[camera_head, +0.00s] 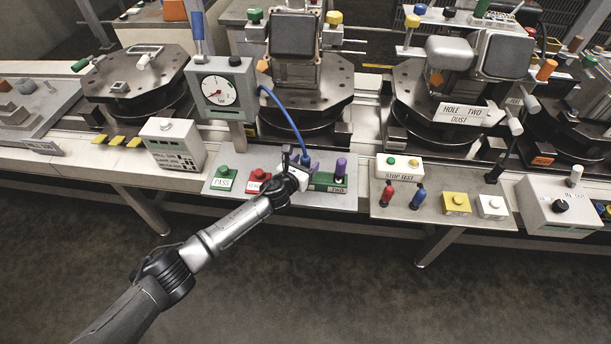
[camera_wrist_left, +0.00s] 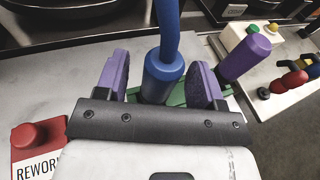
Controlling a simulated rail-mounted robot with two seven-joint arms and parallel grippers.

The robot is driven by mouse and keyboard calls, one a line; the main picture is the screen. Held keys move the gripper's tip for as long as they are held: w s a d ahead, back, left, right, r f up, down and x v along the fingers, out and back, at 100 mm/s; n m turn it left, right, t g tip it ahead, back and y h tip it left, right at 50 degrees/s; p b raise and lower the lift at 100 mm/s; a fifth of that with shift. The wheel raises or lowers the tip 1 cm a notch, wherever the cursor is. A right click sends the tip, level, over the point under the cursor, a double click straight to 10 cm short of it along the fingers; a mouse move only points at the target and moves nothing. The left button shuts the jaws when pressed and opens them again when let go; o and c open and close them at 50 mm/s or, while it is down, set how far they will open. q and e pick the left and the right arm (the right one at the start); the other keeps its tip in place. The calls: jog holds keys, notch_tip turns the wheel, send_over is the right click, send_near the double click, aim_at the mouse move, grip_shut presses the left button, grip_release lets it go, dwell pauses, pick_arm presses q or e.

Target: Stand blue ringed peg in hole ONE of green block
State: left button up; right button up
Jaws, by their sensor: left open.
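A blue peg (camera_head: 305,158) with a collar and a blue cord from its top stands upright at the left part of the green block (camera_head: 325,187). In the left wrist view the blue peg (camera_wrist_left: 163,77) rises between my fingers. Its foot and hole ONE are hidden behind my gripper, so I cannot tell how deep it sits. A purple peg (camera_head: 340,168) stands at the block's right end, by a label that seems to read TWO. My left gripper (camera_head: 304,163) is open, its purple fingers either side of the blue peg. My right gripper is not in view.
The cord runs up to a dial gauge (camera_head: 219,90). Green PASS (camera_head: 224,173) and red REWORK (camera_head: 259,176) buttons are left of the block. Fixtures on round turntables line the conveyor behind.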

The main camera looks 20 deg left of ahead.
pick_arm(q)
jog(key=shift+s+r, duration=0.15)
jog(key=shift+s, duration=0.1)
jog(key=s+a+r+n+g+y+p, duration=0.15)
jog(key=s+a+n+y+p, duration=0.35)
jog(key=s+n, duration=0.75)
jog(key=s+d+r+n+g+b, duration=0.1)
jog(key=s+r+n+g, duration=0.1)
jog(key=s+r+n, duration=0.5)
jog(key=s+d+r+n+g, duration=0.1)
jog(key=s+r+n+g, duration=0.1)
jog(key=n, duration=0.9)
jog(key=s+d+f+n+g+h, duration=0.15)
jog(key=s+f, duration=0.25)
jog(key=s, duration=0.6)
jog(key=s+f+n+g, duration=0.2)
jog(key=s+f+g, duration=0.15)
jog(key=s, duration=0.65)
jog(key=s+d+f+n+g+h, duration=0.1)
jog(key=s+f+n+g, duration=0.1)
jog(key=s+f, duration=0.5)
jog(key=w+r+p+v, duration=0.1)
jog(key=w+p+v, duration=0.2)
jog(key=p+v, duration=1.4)
jog(key=w+r+p+v, duration=0.1)
jog(key=w+p+v, duration=0.3)
jog(key=p+v, duration=1.3)
jog(key=shift+r+t, duration=0.35)
jog(key=shift+r, duration=0.6)
jog(key=shift+s+a, duration=0.1)
